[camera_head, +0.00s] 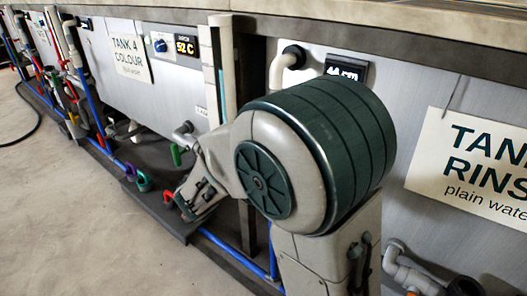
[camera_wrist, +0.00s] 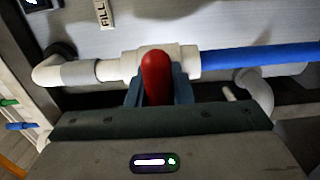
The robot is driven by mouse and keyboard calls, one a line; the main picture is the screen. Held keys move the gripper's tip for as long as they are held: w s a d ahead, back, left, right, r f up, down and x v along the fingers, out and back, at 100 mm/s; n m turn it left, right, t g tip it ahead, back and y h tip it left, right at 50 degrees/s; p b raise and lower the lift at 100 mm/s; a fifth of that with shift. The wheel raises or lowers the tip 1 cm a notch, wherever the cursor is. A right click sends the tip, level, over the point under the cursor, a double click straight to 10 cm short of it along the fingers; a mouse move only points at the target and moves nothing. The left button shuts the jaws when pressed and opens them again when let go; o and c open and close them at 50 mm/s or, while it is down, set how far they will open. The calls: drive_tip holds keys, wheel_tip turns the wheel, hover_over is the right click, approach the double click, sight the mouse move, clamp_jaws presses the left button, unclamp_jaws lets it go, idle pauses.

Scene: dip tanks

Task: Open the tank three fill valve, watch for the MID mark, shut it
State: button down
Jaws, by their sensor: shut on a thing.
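A red valve handle (camera_wrist: 157,76) sits on a white pipe fitting in the wrist view, below a label reading FILL (camera_wrist: 102,13). My gripper (camera_wrist: 159,92) is shut on this handle, one finger on each side. In the head view my gripper (camera_head: 190,203) is low in front of the tanks, with a bit of red beside it. I cannot tell whether the valve is open. A sign with its number cut off reads RINSE, plain water (camera_head: 475,160). A sight tube (camera_head: 221,70) stands left of my arm; no MID mark is readable. My arm hides part of the tank front.
The Tank 4 sign (camera_head: 131,58) and a 52 C display (camera_head: 187,45) are at the left. A green handle (camera_head: 176,155) and a teal handle (camera_head: 143,181) are close to my gripper. Blue pipes (camera_wrist: 262,55) run along the tank bases.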

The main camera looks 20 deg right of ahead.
drive_tip(key=shift+a, duration=0.1)
drive_tip(key=c, duration=1.3)
unclamp_jaws()
drive_tip(key=p+v, duration=0.3)
drive_tip(key=v, duration=1)
drive_tip(key=shift+s+a, duration=0.25)
drive_tip(key=shift+a, duration=0.1)
